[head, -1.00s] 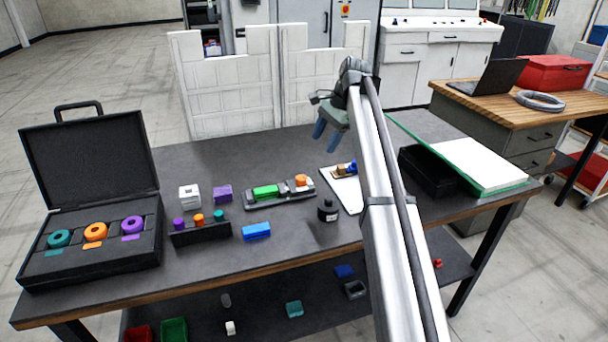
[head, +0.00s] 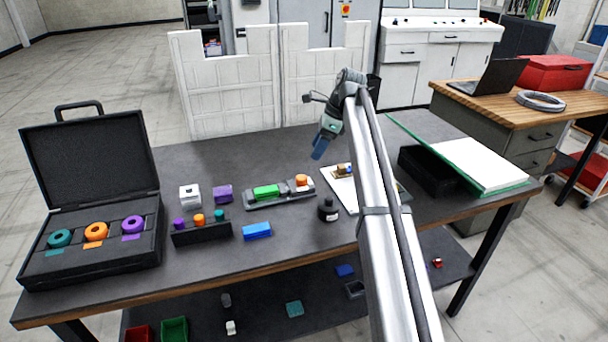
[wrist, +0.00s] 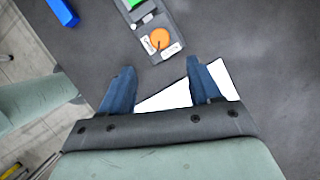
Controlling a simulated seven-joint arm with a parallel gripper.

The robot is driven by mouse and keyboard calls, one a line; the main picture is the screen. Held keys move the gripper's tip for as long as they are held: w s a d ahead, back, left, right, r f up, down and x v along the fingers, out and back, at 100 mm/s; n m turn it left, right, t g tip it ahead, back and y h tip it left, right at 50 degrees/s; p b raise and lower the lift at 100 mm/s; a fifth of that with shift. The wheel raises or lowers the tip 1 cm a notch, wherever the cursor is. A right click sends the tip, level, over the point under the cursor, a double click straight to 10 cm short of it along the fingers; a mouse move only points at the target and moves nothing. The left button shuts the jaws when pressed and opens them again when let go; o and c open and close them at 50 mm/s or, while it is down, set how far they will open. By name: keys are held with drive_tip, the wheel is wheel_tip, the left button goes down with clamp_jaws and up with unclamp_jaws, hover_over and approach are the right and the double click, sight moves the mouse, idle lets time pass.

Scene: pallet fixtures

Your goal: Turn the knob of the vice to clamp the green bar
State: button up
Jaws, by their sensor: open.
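The grey vice (head: 282,198) lies on the dark table in the head view, with the green bar (head: 265,192) in its channel and the round orange knob (head: 302,181) at its right end. In the wrist view the knob (wrist: 160,38) shows beyond my fingertips, with part of the green bar (wrist: 133,4) at the top edge. My gripper (head: 319,147) is open and empty, above the table behind and to the right of the knob. Its two blue fingers (wrist: 163,80) are spread apart and touch nothing. Whether the bar touches the jaws is too small to tell.
A black bottle (head: 327,210) stands right of the vice, near a white board (head: 345,190) with small parts. A blue block (head: 257,231) and a peg rack (head: 201,232) lie in front. A purple block (head: 223,194) stands left. The table behind the vice is clear.

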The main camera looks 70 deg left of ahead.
sight(302, 177)
drive_tip(key=x, duration=1.1)
drive_tip(key=shift+f, duration=0.1)
drive_tip(key=shift+c, duration=0.3)
drive_tip(key=c, duration=1)
drive_tip(key=n, duration=0.1)
drive_tip(key=n+h, duration=0.1)
drive_tip(key=n, duration=0.1)
drive_tip(key=shift+a+n, duration=0.2)
drive_tip(key=shift+n, duration=0.1)
drive_tip(key=shift+n+h, duration=1)
drive_tip(key=shift+n, duration=0.8)
